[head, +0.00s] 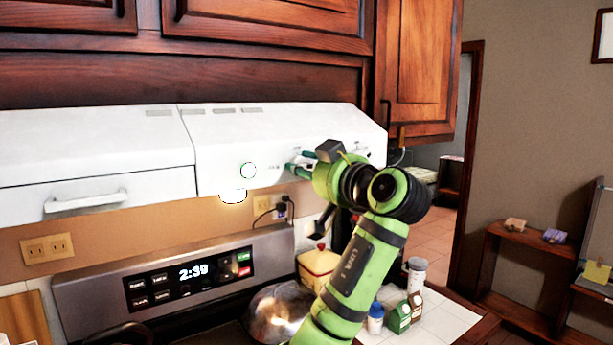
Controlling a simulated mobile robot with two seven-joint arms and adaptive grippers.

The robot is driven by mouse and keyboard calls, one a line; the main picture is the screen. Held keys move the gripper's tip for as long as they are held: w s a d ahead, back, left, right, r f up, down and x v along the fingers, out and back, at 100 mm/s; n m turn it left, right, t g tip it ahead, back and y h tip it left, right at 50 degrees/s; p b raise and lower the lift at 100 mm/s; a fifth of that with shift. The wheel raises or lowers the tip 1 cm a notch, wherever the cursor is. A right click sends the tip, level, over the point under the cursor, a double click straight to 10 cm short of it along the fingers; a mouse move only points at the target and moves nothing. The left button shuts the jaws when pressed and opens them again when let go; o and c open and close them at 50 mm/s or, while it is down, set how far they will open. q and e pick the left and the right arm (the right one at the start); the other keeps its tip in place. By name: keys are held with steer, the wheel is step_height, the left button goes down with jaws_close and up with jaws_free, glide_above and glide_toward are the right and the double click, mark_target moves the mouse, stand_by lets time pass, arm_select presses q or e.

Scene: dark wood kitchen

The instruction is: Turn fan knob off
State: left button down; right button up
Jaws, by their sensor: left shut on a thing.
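The white range hood (225,140) hangs under the dark wood cabinets in the head view. My left gripper (291,169) reaches the right part of the hood's sloped front, its green fingertips pointing left against the panel. It is shut on what seems to be the fan knob, which the fingers and wrist hide, so its turn position cannot be told. Small dark marks on the panel (362,153) show right of the wrist. My right gripper is out of view.
A lamp (233,196) glows under the hood. Below stand a stove panel (180,275) reading 2:39, a shiny metal pot or lid (278,310) and several small bottles (400,315) beside my forearm. A cabinet door (418,70) hangs close above the wrist.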

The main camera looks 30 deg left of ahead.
arm_select(q)
steer(key=n+b, duration=0.6)
steer(key=n, duration=0.2)
steer(key=shift+n+b, duration=0.4)
steer(key=n+b, duration=0.1)
steer(key=n, duration=0.3)
steer(key=shift+n, duration=0.3)
steer(key=n, duration=0.5)
steer(key=shift+r, duration=0.1)
steer(key=c, duration=0.9)
jaws_free()
steer(key=shift+a, duration=0.1)
